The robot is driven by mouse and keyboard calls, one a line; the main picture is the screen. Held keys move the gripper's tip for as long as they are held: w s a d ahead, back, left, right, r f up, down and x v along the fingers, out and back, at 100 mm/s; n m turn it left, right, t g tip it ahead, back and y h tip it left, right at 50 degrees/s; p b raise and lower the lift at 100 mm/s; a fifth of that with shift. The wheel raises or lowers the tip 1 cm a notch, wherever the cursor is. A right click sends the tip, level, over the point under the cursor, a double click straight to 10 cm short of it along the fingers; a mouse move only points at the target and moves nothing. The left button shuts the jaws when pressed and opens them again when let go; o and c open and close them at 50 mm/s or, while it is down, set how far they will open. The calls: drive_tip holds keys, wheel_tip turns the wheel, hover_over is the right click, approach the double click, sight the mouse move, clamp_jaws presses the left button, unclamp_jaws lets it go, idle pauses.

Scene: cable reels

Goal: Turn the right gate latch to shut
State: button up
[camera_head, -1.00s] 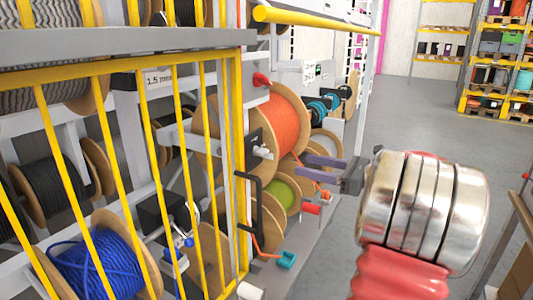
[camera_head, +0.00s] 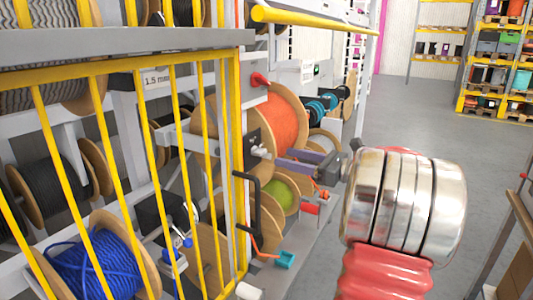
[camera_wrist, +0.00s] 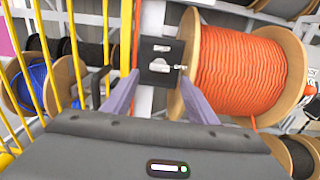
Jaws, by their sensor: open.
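The gate latch (camera_head: 257,150) is a small dark plate with a light metal handle, on the post at the right edge of the yellow barred gate (camera_head: 237,130). In the wrist view the latch (camera_wrist: 160,60) lies ahead, and its handle seems to lie roughly sideways. My gripper (camera_head: 280,160) points at the latch from the right, with its grey-purple fingers apart. In the wrist view my gripper (camera_wrist: 160,78) has one finger to each side of the latch plate, with nothing between them. I cannot tell whether the fingers touch it.
A large orange cable reel (camera_head: 283,125) stands right beside the latch, close to my right finger in the wrist view. Open grey floor (camera_head: 425,110) lies to the right.

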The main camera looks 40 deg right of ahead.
sight(264, 151)
drive_tip(key=x, duration=0.8)
drive_tip(key=shift+w, duration=0.2)
drive_tip(key=shift+c, duration=0.7)
drive_tip(key=c, duration=0.9)
